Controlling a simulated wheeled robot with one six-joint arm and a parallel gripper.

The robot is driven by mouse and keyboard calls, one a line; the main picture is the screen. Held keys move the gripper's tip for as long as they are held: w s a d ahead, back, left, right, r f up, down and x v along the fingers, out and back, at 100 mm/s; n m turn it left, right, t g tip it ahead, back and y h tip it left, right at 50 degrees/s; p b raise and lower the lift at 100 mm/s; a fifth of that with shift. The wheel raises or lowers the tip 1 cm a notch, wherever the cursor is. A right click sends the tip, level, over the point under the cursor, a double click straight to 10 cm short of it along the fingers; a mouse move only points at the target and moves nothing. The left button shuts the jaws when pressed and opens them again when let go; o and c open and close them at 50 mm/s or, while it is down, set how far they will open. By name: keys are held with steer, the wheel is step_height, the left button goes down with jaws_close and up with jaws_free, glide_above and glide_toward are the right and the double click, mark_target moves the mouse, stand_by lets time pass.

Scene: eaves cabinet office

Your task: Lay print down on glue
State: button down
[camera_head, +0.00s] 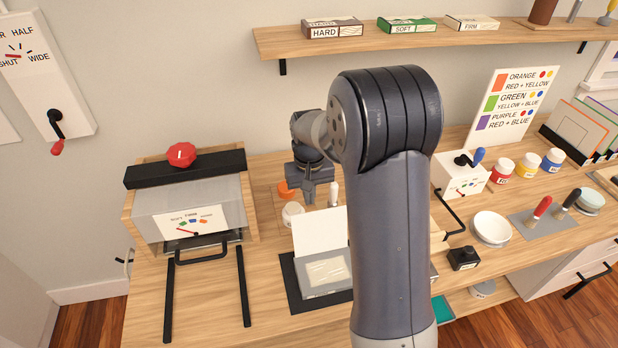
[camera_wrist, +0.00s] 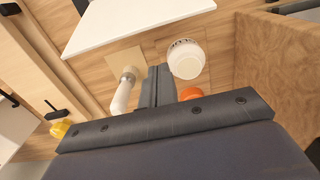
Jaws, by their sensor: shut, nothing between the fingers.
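My gripper (camera_head: 308,196) is shut and empty, hanging above the back of the table; its closed fingers show in the wrist view (camera_wrist: 157,85). In front of it a white panel (camera_head: 318,230) stands raised behind a grey board bearing a cream, streaked patch (camera_head: 326,270) that looks like glue. These lie on a black mat (camera_head: 291,285). The white panel also shows in the wrist view (camera_wrist: 130,22). I cannot tell whether it is the print. A white jar (camera_head: 292,213), an orange cap (camera_head: 286,189) and a white tube (camera_head: 333,194) are near my gripper.
A press with a red knob (camera_head: 181,155) and two black rails stands left. My arm hides part of the table's middle. Right are a crank box (camera_head: 460,178), paint jars (camera_head: 527,165), a white dish (camera_head: 491,228) and a black stamp (camera_head: 464,257). A shelf (camera_head: 400,45) spans above.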

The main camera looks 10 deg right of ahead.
steer(key=s, duration=0.1)
steer(key=s+r, duration=0.1)
steer(key=s+p, duration=0.1)
steer(key=shift+s+r, duration=0.25)
steer(key=shift+s, duration=0.1)
steer(key=shift+s+b, duration=0.1)
steer(key=shift+b, duration=0.2)
